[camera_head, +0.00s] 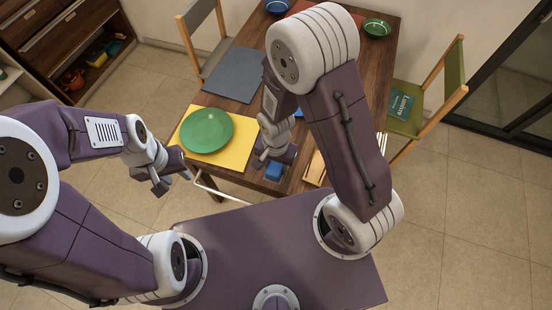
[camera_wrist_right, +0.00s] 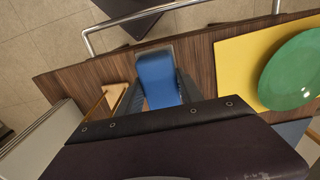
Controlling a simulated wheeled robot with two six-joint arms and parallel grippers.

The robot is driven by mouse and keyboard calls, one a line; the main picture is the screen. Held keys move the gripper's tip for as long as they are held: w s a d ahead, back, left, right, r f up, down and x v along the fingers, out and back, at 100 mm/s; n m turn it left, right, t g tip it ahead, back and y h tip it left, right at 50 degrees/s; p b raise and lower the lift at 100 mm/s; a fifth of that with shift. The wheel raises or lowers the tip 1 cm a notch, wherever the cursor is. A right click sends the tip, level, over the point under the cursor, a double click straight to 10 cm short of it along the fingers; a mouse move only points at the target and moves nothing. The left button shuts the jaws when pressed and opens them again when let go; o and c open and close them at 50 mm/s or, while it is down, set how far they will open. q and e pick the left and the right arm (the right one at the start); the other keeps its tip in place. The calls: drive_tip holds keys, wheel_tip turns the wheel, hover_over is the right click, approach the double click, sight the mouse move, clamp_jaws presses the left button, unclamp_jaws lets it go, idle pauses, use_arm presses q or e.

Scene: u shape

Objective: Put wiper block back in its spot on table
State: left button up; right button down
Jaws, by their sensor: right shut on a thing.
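The blue wiper block (camera_head: 274,171) is at the near edge of the wooden table (camera_head: 232,188). My right gripper (camera_head: 272,164) is shut on it from above. The right wrist view shows the wiper block (camera_wrist_right: 158,78) between the two dark fingers (camera_wrist_right: 158,98), over the wood near the table edge. I cannot tell whether it touches the table top. My left gripper (camera_head: 170,182) hangs in the air left of the table, over the floor, empty, with its fingers apart.
A green plate (camera_head: 207,130) lies on a yellow mat (camera_head: 238,151) left of my right gripper. A grey mat (camera_head: 234,73) and bowls lie farther back. A metal rail (camera_wrist_right: 150,17) runs along the table's near edge. Chairs stand left and right.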

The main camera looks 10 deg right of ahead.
drive_tip(key=w+f, duration=0.1)
drive_tip(key=w, duration=0.1)
drive_tip(key=w+d+f, duration=0.1)
drive_tip(key=w, duration=0.1)
drive_tip(key=w+f, duration=0.2)
drive_tip(key=shift+w+d, duration=0.2)
drive_tip(key=shift+w, duration=0.2)
wheel_tip(320, 180, down, 4)
drive_tip(key=shift+s+r, duration=0.1)
drive_tip(key=shift+r, duration=0.15)
drive_tip(key=shift+f, duration=0.3)
drive_tip(key=shift+f, duration=0.2)
drive_tip(key=c, duration=0.8)
unclamp_jaws()
drive_tip(key=shift+o, duration=0.2)
drive_tip(key=shift+r, duration=0.1)
